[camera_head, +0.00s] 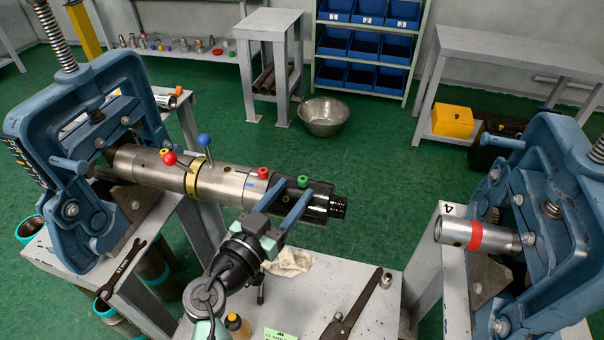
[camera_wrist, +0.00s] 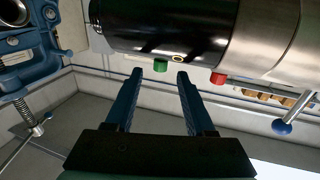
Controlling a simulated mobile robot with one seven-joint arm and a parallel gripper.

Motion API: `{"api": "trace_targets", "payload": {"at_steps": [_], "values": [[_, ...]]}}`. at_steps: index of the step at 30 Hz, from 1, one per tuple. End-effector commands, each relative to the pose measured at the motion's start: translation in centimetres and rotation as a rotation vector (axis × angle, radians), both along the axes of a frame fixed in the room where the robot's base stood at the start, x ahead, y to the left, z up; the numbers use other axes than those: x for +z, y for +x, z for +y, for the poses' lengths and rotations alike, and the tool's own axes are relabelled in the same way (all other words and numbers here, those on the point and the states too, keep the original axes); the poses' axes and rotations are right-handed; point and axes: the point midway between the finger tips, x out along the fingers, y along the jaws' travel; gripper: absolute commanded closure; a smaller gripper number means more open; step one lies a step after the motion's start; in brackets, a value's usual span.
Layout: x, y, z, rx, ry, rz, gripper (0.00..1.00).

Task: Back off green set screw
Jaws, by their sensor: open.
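The green set screw (camera_head: 303,181) stands on top of the black end section (camera_head: 318,198) of a long steel pipe tool (camera_head: 226,183). The tool is clamped in the left blue vise (camera_head: 75,165), its threaded end free. My gripper (camera_head: 296,187) is open and empty, its two fingers reaching to the black section. In the wrist view the green screw (camera_wrist: 160,66) appears between the fingertips (camera_wrist: 159,73), at or just beyond them; contact cannot be told. A red set screw (camera_head: 263,173) sits further left on the tool, also right of the fingers in the wrist view (camera_wrist: 218,78).
Blue-ball (camera_head: 204,139) and red-ball (camera_head: 169,158) levers stick out from the tool near a brass ring (camera_head: 190,179). The right vise (camera_head: 560,185) holds a red-banded cylinder (camera_head: 472,235). A wrench (camera_head: 352,305), a cloth (camera_head: 290,262) and a small bottle (camera_head: 238,326) are on the bench below.

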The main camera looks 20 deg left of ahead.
Motion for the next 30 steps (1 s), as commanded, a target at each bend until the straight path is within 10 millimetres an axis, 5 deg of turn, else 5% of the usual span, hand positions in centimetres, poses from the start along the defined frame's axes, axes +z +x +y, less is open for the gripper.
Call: {"api": "trace_targets", "payload": {"at_steps": [9, 20, 30], "values": [[0.0, 4.1, -1.0, 0.000, -0.001, 0.000, 0.45], [0.0, 4.5, -1.1, 0.001, 0.000, 0.000, 0.45], [0.0, 4.5, -1.1, 0.001, -0.001, 0.000, 1.00]]}}
